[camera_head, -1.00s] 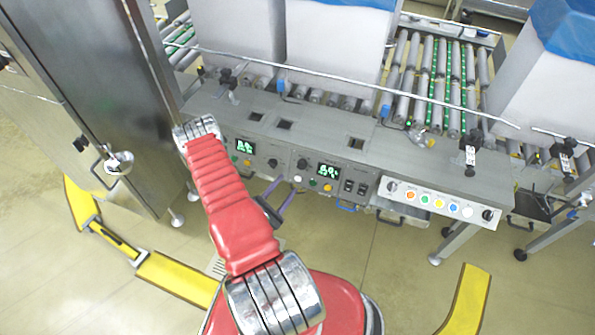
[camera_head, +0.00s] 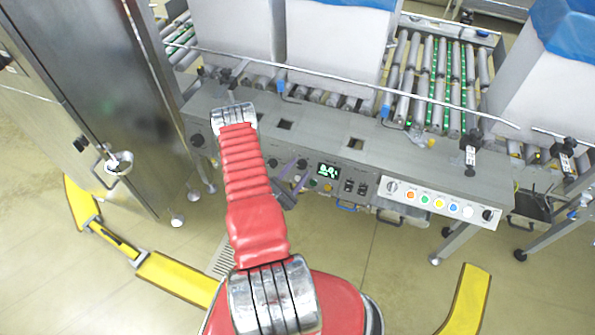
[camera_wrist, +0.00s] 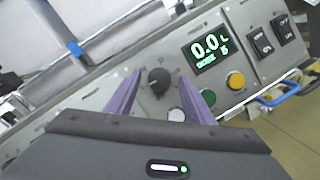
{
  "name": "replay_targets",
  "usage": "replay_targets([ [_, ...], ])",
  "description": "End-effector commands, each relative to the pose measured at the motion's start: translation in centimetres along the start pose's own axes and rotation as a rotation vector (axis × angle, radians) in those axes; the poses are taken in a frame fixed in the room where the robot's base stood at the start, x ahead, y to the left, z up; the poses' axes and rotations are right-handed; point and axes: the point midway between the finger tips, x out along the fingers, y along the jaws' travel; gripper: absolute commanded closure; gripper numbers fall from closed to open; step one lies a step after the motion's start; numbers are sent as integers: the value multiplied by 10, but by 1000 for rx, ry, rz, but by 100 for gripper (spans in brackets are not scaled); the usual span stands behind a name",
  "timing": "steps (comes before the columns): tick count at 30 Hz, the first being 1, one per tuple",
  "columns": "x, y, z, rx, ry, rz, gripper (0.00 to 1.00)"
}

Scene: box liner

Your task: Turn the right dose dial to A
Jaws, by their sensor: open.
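The right dose dial is a black round knob (camera_wrist: 158,82) on the grey panel, left of the lit display (camera_wrist: 208,48). It also shows in the head view (camera_head: 302,164). The display reads about 0.0 L, with smaller characters below. My gripper (camera_wrist: 151,78) has two purple fingers, open, with the knob showing between their tips. I cannot tell whether they touch it. In the head view my gripper (camera_head: 294,175) is in front of the panel, just below the knob. The knob's pointer and the letters around it are too small to read.
Yellow (camera_wrist: 235,80), white and green buttons sit below the display. Two black rocker switches (camera_wrist: 262,42) are to its right. Another dark knob (camera_head: 272,162) is farther left. A blue handle (camera_wrist: 276,97) juts from the panel's lower edge. A long rail runs above the panel.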

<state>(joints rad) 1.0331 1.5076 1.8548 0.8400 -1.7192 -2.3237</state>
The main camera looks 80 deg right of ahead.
Motion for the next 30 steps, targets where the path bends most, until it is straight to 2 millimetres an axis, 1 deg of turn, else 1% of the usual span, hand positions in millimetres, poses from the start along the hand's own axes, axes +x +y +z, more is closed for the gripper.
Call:
replay_targets([
  [3, 0, 0, 0, 0, 0, 0, 52],
  [4, 0, 0, 0, 0, 0, 0, 53],
  [21, 0, 0, 0, 0, 0, 0, 93],
  [30, -1, 0, 0, 24, -1, -10, 93],
])
